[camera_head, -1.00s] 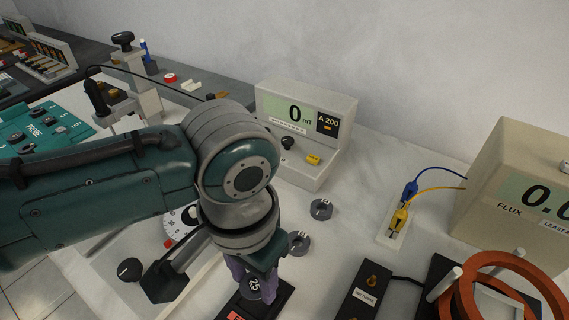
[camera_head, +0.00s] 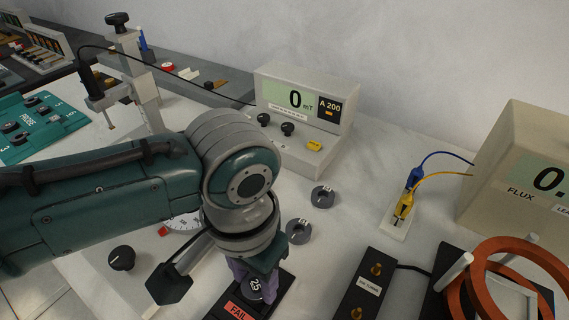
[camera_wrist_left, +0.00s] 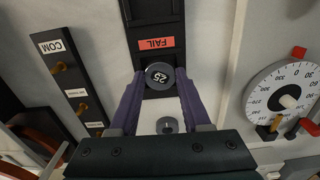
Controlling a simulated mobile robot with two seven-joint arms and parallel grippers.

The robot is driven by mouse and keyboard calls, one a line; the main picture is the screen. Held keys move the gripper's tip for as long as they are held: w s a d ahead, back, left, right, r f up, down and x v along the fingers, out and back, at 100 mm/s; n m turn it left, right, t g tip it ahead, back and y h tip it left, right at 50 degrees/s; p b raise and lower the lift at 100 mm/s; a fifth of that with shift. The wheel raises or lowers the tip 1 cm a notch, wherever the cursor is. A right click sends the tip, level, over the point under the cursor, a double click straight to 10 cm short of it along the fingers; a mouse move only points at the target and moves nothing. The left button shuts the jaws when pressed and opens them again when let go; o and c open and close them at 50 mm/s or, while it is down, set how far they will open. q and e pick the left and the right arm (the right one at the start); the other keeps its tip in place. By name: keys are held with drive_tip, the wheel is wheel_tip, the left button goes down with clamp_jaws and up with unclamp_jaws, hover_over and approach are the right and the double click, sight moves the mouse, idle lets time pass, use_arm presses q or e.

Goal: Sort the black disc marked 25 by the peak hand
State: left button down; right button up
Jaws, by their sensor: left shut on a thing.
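My left gripper (camera_head: 254,281) points down and is shut on the black disc marked 25 (camera_wrist_left: 159,76). The disc sits between the two purple fingertips, its white number readable in both views. It is at the black tray (camera_head: 284,294) with the red FAIL label (camera_wrist_left: 156,43); I cannot tell whether it touches the tray floor. The meter (camera_head: 305,100) at the back reads 0 mT, with a small A 200 display beside it. My right gripper is not in view.
Two dark grey discs (camera_head: 323,197) (camera_head: 299,231) lie on the pale bench behind the gripper. A round dial (camera_wrist_left: 283,98) is partly hidden by my arm in the head view. A terminal block (camera_head: 368,288), copper-coloured coils (camera_head: 520,285) and a FLUX box (camera_head: 520,175) stand to the right.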

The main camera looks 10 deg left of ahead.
use_arm(q)
drive_tip(key=shift+f, duration=0.15)
idle(0.6)
drive_tip(key=shift+c, duration=1.4)
unclamp_jaws()
drive_tip(key=c, duration=0.5)
wheel_tip(320, 180, up, 5)
drive_tip(key=p, duration=0.5)
drive_tip(key=shift+f, duration=0.3)
